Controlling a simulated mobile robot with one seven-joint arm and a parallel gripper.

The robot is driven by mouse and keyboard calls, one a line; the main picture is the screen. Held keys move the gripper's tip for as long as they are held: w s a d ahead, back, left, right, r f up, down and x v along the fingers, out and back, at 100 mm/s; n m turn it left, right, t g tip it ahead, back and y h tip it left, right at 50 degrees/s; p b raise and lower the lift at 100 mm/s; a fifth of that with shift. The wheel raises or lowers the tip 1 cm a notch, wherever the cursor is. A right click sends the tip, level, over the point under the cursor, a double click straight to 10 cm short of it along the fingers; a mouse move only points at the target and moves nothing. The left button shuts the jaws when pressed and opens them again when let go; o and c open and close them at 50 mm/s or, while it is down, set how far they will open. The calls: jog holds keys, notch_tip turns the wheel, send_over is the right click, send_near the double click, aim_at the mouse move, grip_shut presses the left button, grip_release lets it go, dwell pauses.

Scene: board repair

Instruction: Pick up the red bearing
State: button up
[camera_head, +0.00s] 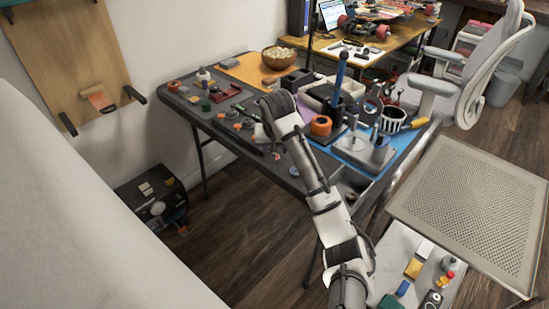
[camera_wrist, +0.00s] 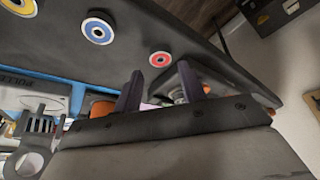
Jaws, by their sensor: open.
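The red bearing (camera_wrist: 160,59) is a small disc with a red ring and a pale centre. It lies on the dark table top in the wrist view, just beyond the gap between my fingertips. My gripper (camera_wrist: 160,70) is open, with its two dark fingers apart and nothing seen held between them. I cannot tell the exact distance from the fingers to the bearing. In the head view my arm reaches over the near part of the table, and I cannot clearly make out the red bearing there.
A blue-ringed bearing (camera_wrist: 98,27) and a yellow-ringed bearing (camera_wrist: 20,5) lie in line with the red one. A dark tray-like part (camera_wrist: 220,82) is close to the right finger. In the head view the dark table (camera_head: 205,118) is crowded with parts; a perforated-top table (camera_head: 470,205) stands right.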

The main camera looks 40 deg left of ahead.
jog(key=x, duration=0.4)
jog(key=shift+s, duration=0.1)
jog(key=c, duration=0.7)
jog(key=shift+c, duration=0.2)
jog(key=shift+r, duration=0.1)
